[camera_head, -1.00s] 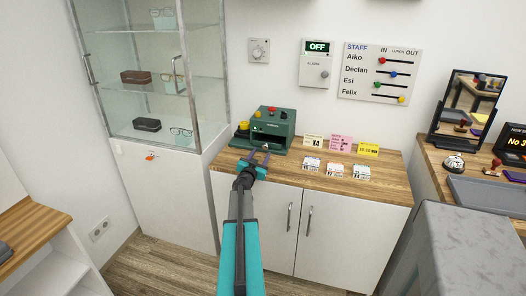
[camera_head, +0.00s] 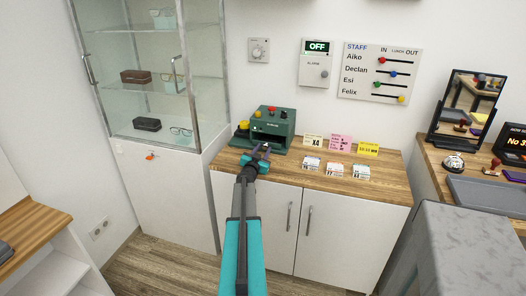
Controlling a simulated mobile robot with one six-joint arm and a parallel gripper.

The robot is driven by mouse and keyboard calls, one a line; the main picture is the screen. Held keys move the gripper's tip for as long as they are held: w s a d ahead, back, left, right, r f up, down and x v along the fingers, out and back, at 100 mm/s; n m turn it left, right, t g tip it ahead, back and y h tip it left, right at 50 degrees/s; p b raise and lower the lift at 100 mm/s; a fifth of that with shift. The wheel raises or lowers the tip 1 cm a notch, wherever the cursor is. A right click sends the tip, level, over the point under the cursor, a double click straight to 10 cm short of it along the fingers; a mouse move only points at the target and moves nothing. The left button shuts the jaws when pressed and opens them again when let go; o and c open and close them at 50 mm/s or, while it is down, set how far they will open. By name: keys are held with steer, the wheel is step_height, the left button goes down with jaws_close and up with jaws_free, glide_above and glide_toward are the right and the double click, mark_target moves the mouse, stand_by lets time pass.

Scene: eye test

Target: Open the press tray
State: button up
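The press (camera_head: 273,123) is a dark green machine with a red button on top and a dark slot in its front. It stands at the back left of the wooden counter. The tray itself cannot be made out clearly; the front of the press is partly behind my gripper. My gripper (camera_head: 260,152), with teal parts and dark fingers, is right at the lower front of the press. Its fingers look slightly apart, but they are too small to tell what, if anything, lies between them.
A yellow item (camera_head: 243,127) stands at the press's left. Several small cards, such as the pink card (camera_head: 340,142), stand and lie to the right on the counter (camera_head: 310,181). A glass cabinet (camera_head: 150,70) rises at the left. A grey block (camera_head: 450,250) fills the lower right.

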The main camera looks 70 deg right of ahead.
jaws_close()
steer(key=shift+a, duration=0.1)
steer(key=shift+s+a+p, duration=0.2)
steer(key=shift+a+p, duration=0.4)
steer(key=shift+a, duration=2.4)
steer(key=shift+s+a+p, duration=0.2)
steer(key=shift+a+p, duration=0.4)
steer(key=shift+a, duration=2.4)
steer(key=shift+o, duration=2)
jaws_free()
steer(key=shift+a, duration=0.1)
